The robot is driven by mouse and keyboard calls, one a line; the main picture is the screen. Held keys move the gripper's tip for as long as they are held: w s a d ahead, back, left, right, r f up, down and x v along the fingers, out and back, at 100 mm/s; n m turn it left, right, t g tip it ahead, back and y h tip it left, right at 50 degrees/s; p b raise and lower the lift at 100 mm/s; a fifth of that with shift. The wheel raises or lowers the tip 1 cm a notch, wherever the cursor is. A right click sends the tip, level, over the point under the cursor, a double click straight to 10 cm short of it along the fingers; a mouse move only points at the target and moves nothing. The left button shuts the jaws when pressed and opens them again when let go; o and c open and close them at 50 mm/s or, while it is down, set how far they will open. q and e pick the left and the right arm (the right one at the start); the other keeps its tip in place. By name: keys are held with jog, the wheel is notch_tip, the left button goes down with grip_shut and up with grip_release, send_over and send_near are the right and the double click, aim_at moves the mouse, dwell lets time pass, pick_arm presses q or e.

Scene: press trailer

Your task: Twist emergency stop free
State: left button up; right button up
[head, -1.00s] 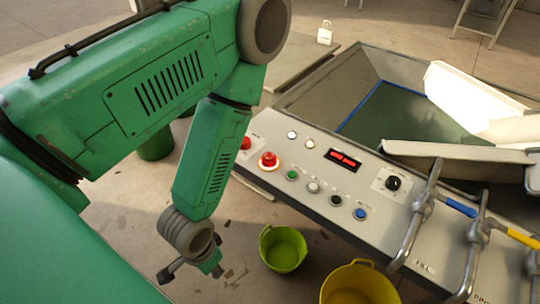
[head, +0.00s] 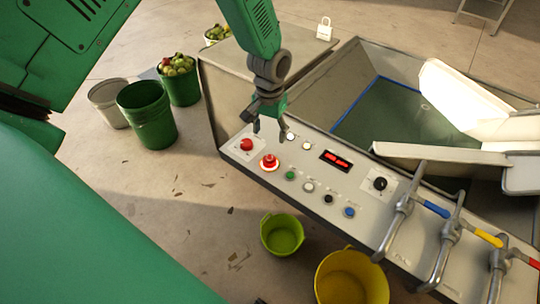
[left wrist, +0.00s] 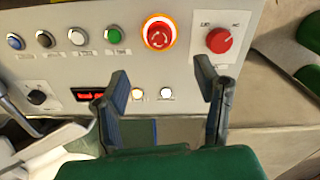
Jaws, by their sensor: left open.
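The emergency stop is a red mushroom button (head: 269,161) on a pale collar near the left end of the grey control panel (head: 318,205). In the left wrist view the red button (left wrist: 159,34) shows arrow marks and sits in a glowing orange-white ring. My left gripper (head: 269,137) is open and empty above the panel's left end, on the far side of the button and apart from it. In the left wrist view its two fingers (left wrist: 165,95) are spread, with the button beyond them, between their lines. My right gripper is not in view.
A red rotary knob (head: 246,144) sits just left of the button, and a green push button (head: 290,175) to its right. A red display (head: 335,160) and valve handles (head: 430,207) stand farther right. Green (head: 282,234) and yellow (head: 352,278) buckets stand on the floor in front.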

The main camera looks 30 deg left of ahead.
aim_at(270, 157)
pick_arm(q)
notch_tip(270, 157, down, 12)
jog(key=shift+r+p, duration=0.2)
jog(key=shift+p, duration=0.1)
jog(key=c, duration=1.1)
